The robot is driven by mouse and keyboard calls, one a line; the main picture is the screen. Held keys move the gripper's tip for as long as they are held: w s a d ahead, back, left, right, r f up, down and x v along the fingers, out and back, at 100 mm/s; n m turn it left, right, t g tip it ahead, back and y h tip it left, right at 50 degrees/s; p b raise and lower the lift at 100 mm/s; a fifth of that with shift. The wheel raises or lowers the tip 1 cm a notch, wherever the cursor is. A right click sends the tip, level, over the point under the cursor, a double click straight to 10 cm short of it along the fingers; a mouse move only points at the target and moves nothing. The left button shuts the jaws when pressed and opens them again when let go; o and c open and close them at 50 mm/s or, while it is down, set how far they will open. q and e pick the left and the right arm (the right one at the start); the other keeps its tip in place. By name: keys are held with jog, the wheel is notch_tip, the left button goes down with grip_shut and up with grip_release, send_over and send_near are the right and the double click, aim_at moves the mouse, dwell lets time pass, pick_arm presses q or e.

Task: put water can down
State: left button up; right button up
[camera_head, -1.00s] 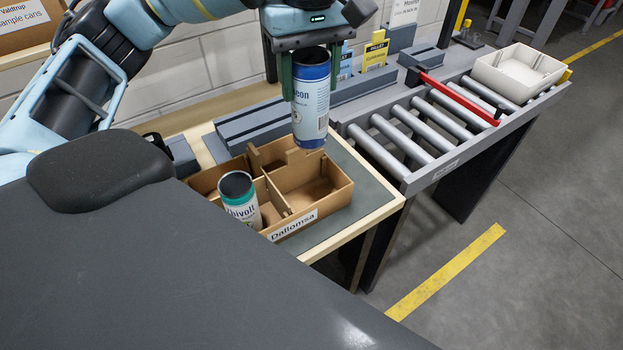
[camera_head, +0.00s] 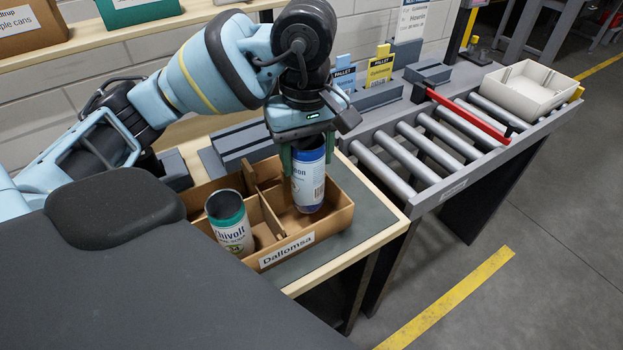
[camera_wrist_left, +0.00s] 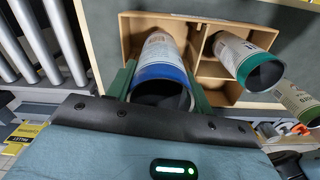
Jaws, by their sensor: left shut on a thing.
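The water can (camera_head: 309,180), white with blue bands and an open top, is upright in my left gripper (camera_head: 308,158). The gripper's green fingers are shut on its upper part. The can's lower part is inside the right compartment of the cardboard box (camera_head: 287,256) labelled "Dallomsa"; I cannot tell whether it touches the bottom. In the left wrist view the can (camera_wrist_left: 163,62) sits between the green fingers (camera_wrist_left: 160,85). A white and green "Chivolt" can (camera_head: 230,224) stands in the box's front left compartment. My right gripper is not in view.
The box stands on a grey mat (camera_head: 350,233) on a wooden table. To the right is a roller conveyor (camera_head: 430,140) with a red bar (camera_head: 465,110) and a white tray (camera_head: 528,88). Another green-labelled can (camera_wrist_left: 297,103) shows at the right in the wrist view.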

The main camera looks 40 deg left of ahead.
aim_at(308, 180)
pick_arm(q)
jog(key=shift+f, duration=0.85)
notch_tip(308, 180, down, 4)
jog(key=shift+f+b, duration=0.1)
jog(key=shift+b, duration=0.2)
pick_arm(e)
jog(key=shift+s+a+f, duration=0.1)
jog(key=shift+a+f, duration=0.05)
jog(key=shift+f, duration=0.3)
pick_arm(q)
jog(key=o, duration=0.9)
jog(key=shift+o, duration=0.2)
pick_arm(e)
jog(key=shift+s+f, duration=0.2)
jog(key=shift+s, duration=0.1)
